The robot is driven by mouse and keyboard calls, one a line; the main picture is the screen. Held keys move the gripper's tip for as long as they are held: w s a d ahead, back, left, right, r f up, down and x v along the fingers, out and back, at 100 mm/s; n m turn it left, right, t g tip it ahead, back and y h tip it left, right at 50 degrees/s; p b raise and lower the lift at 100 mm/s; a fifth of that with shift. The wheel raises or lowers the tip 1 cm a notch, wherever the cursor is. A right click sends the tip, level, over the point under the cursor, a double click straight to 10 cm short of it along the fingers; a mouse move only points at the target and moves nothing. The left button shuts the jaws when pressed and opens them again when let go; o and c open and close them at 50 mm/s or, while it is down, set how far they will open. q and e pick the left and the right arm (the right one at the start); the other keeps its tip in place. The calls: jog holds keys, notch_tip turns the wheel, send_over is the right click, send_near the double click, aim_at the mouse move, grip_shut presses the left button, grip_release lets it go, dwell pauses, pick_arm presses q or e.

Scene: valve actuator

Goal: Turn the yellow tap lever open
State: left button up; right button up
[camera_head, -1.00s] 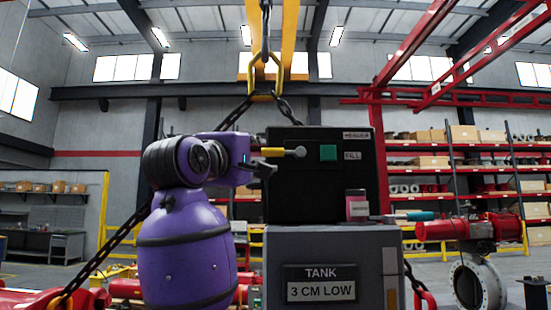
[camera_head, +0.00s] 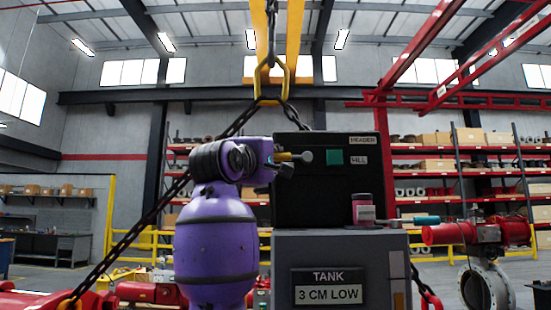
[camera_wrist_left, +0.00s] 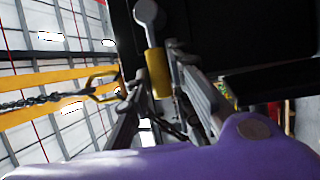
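The tap lever lies about level across the front of the black header box (camera_head: 350,195). Its yellow sleeve (camera_head: 284,157) is on the left and its round grey end (camera_head: 306,157) on the right. My left gripper (camera_head: 283,167) is at the sleeve and partly hides it. In the left wrist view the yellow sleeve (camera_wrist_left: 158,74) reaches in between the two fingers of my left gripper (camera_wrist_left: 154,65). The fingers are apart, with a gap on the left finger's side; whether the right finger touches the sleeve is unclear. My right gripper is not in view.
The black box stands on a grey tank (camera_head: 330,250) with a "3 CM LOW" sign. A chain (camera_head: 130,235) slopes down behind my left arm. A red valve actuator (camera_head: 450,233) is at the right.

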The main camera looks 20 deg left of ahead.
pick_arm(q)
grip_shut()
jog(key=shift+r, duration=0.1)
jog(key=w+d+r+m+g+y, duration=0.1)
jog(key=d+r+m+g, duration=0.5)
jog(key=m, duration=0.8)
jog(key=shift+w+d+r+g+y, duration=0.2)
jog(key=shift+w+r+g+y, duration=0.2)
jog(key=shift+r+y, duration=0.45)
jog(key=shift+r, duration=0.15)
jog(key=o, duration=0.6)
grip_release()
jog(key=shift+c, duration=0.2)
